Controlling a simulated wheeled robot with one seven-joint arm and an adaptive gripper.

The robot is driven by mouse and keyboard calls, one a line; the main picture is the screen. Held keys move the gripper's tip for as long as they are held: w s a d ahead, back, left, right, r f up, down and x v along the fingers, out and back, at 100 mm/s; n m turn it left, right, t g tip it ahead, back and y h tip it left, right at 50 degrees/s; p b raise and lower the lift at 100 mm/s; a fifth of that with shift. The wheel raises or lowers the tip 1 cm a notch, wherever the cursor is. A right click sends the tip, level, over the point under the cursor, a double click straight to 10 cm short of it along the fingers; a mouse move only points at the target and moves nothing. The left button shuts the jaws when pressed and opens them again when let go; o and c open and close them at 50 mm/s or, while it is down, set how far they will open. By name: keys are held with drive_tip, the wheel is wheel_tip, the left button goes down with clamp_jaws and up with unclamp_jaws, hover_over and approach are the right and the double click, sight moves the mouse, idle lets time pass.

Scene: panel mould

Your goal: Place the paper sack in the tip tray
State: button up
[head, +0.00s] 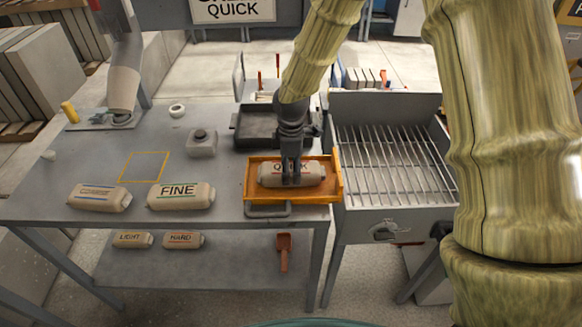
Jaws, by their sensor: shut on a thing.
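A beige paper sack (310,177) with dark red lettering, partly hidden and seeming to read "QUICK", lies level within the orange tip tray (250,188) at the table's right front. My gripper (291,180) points straight down over the tray and is shut on this sack at its middle, covering part of the lettering. I cannot tell whether the sack's underside touches the tray floor.
A sack marked "FINE" (180,196) and another sack (99,198) lie on the table to the left. A yellow outlined square (145,167) is empty. A dark tray (256,139) stands behind the orange one. A slatted metal stand (392,212) is close on the right.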

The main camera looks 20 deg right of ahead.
sight(291, 167)
drive_tip(key=o, duration=1.6)
drive_tip(key=shift+f, duration=0.1)
wheel_tip(291, 167, up, 12)
drive_tip(key=b, duration=0.3)
